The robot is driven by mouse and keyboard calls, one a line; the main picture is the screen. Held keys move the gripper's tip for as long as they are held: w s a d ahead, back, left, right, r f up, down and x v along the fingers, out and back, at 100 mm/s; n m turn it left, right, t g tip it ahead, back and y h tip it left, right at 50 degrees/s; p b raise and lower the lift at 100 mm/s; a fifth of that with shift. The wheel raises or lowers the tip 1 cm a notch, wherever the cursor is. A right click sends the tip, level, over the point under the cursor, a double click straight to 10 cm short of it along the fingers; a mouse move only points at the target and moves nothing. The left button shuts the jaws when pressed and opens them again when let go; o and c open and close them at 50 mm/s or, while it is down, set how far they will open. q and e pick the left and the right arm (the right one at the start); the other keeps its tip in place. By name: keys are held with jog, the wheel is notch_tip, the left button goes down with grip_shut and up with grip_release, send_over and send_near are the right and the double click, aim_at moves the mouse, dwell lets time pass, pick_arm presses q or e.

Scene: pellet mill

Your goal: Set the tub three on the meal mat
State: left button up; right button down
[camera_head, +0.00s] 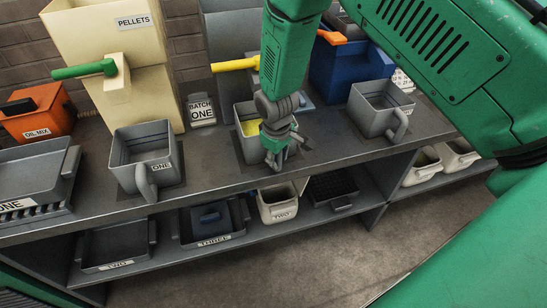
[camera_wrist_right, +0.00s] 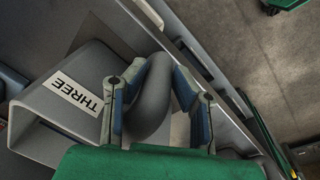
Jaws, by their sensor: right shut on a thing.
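Tub three (camera_head: 243,137) is a grey open tub with yellow contents, at the middle of the bench below a yellow-handled spout. In the right wrist view its THREE label (camera_wrist_right: 77,95) shows on the wall. My right gripper (camera_head: 275,150) is at the tub's front and shut on its curved grey handle (camera_wrist_right: 152,100), with a finger on either side. The gripper hides part of the tub, and I cannot tell whether its base touches the bench. No label picks out the meal mat; I cannot tell which dark patch it is. My left gripper is not in view.
Tub one (camera_head: 135,150) stands left on the bench (camera_head: 210,168), and another grey tub (camera_head: 375,115) stands right. A cream pellets hopper (camera_head: 110,50) and a batch one sign (camera_head: 202,112) are behind. Trays and a white tub two (camera_head: 278,203) sit on the lower shelf.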

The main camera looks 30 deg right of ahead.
jog(key=shift+d, duration=0.4)
jog(key=c, duration=1.3)
grip_release()
jog(key=shift+a, duration=0.1)
jog(key=shift+o, duration=0.4)
jog(key=shift+a, duration=0.35)
jog(key=o, duration=0.4)
jog(key=shift+s, duration=0.1)
jog(key=o, duration=0.7)
jog(key=shift+c, duration=0.2)
jog(key=shift+o, duration=0.7)
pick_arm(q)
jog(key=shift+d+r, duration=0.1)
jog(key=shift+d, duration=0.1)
pick_arm(e)
jog(key=shift+d, duration=0.25)
jog(key=shift+a, duration=0.1)
